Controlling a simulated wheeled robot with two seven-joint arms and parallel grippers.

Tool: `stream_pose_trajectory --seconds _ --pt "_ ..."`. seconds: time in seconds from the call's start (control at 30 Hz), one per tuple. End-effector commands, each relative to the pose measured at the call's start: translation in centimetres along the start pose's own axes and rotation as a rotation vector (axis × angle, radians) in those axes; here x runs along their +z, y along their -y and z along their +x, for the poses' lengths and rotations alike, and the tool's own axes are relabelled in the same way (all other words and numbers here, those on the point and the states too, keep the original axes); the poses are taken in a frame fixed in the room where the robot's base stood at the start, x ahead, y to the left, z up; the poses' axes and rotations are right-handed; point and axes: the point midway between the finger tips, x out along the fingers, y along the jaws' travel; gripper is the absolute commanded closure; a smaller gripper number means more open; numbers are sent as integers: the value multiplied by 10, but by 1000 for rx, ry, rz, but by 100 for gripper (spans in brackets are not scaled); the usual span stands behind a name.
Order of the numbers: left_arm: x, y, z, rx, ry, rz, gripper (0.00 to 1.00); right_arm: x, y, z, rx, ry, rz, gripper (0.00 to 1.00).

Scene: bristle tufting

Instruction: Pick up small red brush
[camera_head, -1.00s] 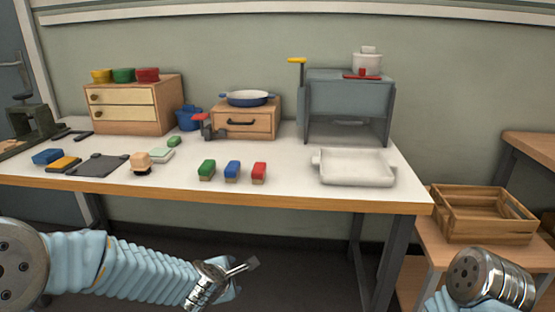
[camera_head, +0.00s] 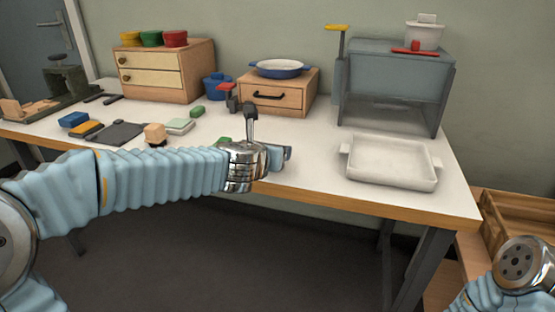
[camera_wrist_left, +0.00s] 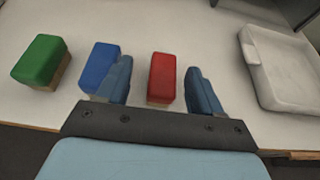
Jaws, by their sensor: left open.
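The small red brush (camera_wrist_left: 161,75) stands on the white table near its front edge in the left wrist view, red top up with a tan bristle base. My left gripper (camera_wrist_left: 162,88) is open, its two blue fingers on either side of the red brush, and no grip shows. In the head view the left gripper (camera_head: 268,152) hangs over the front edge and hides the red brush. The blue brush (camera_wrist_left: 99,66) is close beside the left finger, and the green brush (camera_wrist_left: 41,60) is further left. My right arm shows at the lower right, its gripper out of frame.
A white tray (camera_head: 394,176) lies right of the gripper on the table. Behind stand a small drawer box (camera_head: 266,95) with a blue pan (camera_head: 278,68) and a grey cabinet (camera_head: 394,79). A wooden crate (camera_head: 520,218) is at the right.

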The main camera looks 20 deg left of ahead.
Motion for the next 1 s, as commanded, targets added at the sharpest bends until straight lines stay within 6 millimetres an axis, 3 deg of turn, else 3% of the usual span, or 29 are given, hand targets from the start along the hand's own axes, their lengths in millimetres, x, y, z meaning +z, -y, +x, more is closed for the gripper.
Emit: stream_pose_trajectory --seconds 0.3,0.63,1.0 --pt "-7 6 45 1 -2 1 34 0 -2 5 1 -1 1 57" --pt "-6 6 52 0 -1 2 36 0 -2 5 1 -1 1 57" --pt "-6 6 52 0 -1 2 89 0 -2 5 1 -1 1 57"
